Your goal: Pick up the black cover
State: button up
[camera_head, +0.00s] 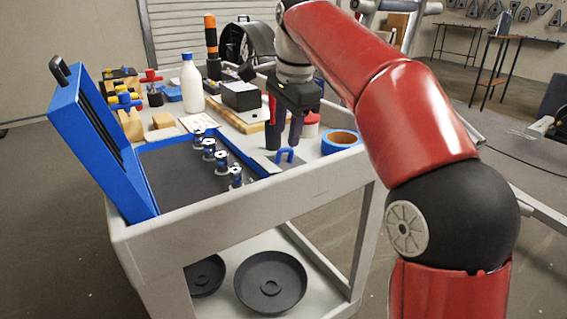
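Two round, black, dish-like pieces lie on the cart's lower shelf: a larger one (270,282) and a smaller-looking one (204,273) partly hidden by the cart's frame. A black box-shaped piece (240,97) sits on the cart top. I cannot tell for certain which of these is the black cover. My gripper (285,138) points down over the cart top, left of the blue tape roll. Its two dark fingers are apart, with nothing seen held between them. It is well above the lower shelf.
The cart (335,185) holds an open blue case (100,140) with several small metal parts (209,152), a white bottle (192,82), a blue tape roll (341,141) and a red-lidded jar (310,124). Open floor lies left of the cart.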

aim_at(287, 148)
jog(key=f, duration=0.2)
jog(key=w+f+b, duration=0.1)
jog(key=f, duration=0.1)
jog(key=shift+w+f, duration=0.15)
jog(key=shift+f, duration=0.2)
grip_shut()
